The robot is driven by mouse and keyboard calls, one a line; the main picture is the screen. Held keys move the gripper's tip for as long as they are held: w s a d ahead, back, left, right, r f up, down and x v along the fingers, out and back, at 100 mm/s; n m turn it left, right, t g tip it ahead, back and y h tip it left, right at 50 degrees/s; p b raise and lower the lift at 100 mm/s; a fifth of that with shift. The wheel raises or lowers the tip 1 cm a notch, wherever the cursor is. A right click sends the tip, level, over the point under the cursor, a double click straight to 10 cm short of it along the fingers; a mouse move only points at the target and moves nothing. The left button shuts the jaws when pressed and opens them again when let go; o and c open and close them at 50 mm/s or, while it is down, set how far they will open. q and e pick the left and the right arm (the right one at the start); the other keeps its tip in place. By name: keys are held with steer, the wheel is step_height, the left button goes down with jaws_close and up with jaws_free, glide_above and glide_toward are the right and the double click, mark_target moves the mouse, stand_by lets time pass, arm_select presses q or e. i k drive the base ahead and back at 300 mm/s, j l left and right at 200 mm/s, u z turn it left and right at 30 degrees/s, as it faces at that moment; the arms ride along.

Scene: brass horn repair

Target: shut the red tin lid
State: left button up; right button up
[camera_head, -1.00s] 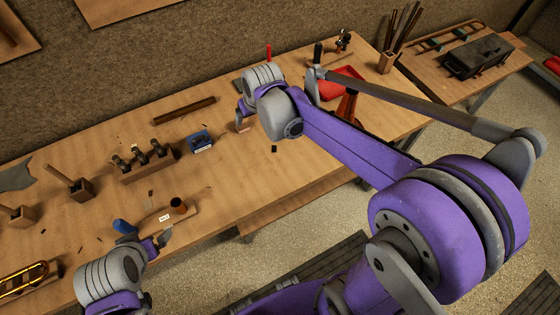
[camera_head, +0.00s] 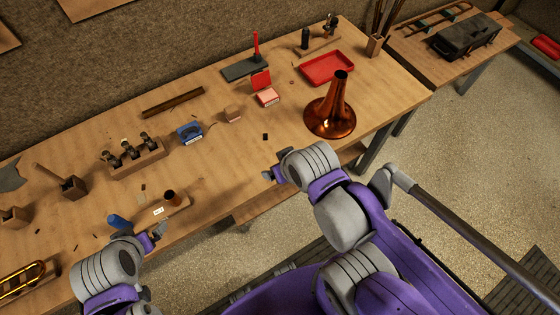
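The red tin (camera_head: 267,98) sits toward the back of the bench, right of the middle. Its red lid (camera_head: 261,80) stands raised at the back edge, so the tin is open, with a pale pink surface showing inside. My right gripper (camera_head: 270,175) is over the bench's front edge, well in front of the tin and apart from it. Its fingers are small and partly hidden by the wrist, so I cannot tell whether they are open.
A dark pad with a red upright tool (camera_head: 256,47) stands behind the tin. A red tray (camera_head: 327,68) and a copper bell (camera_head: 332,112) are to its right. A small tan block (camera_head: 232,113) and a blue tin (camera_head: 190,132) are to its left. Bench in front is mostly clear.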

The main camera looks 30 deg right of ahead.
mark_target(260, 80)
steer(key=u, duration=0.95)
steer(key=k+l+u, duration=0.1)
steer(key=l+u, duration=0.25)
steer(key=k+l+u, duration=0.15)
steer(key=u, duration=0.25)
steer(key=k+l+u, duration=0.2)
steer(key=u, duration=0.15)
steer(key=k+l+u, duration=0.3)
steer(key=k, duration=0.15)
steer(key=k+l+u, duration=0.2)
steer(key=k+u, duration=0.15)
steer(key=k+l+u, duration=0.2)
steer(key=k, duration=1.95)
steer(key=i+l, duration=0.3)
steer(key=l, duration=0.2)
